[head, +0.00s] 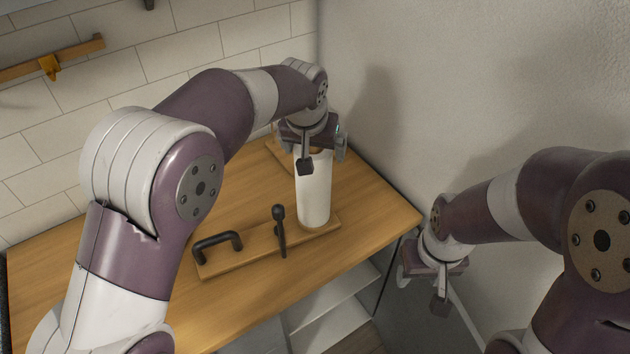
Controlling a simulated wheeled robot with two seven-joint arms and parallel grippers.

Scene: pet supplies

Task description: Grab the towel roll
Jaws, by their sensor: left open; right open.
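The white towel roll (314,192) stands upright towards the right end of a wooden board on the counter. My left gripper (322,160) is open at the top of the roll, with a dark finger in front of the roll's upper part. The gripper hides part of the roll's top, and I cannot tell whether the fingers touch it. My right gripper (422,292) is open and empty, low at the right, beyond the counter's right edge and apart from the roll.
The wooden board (235,258) carries a black handle (217,241) and a dark upright post (280,232) left of the roll. The wooden counter (375,205) meets a tiled wall behind and a plain wall at right. Open white shelves (335,305) lie below its front edge.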

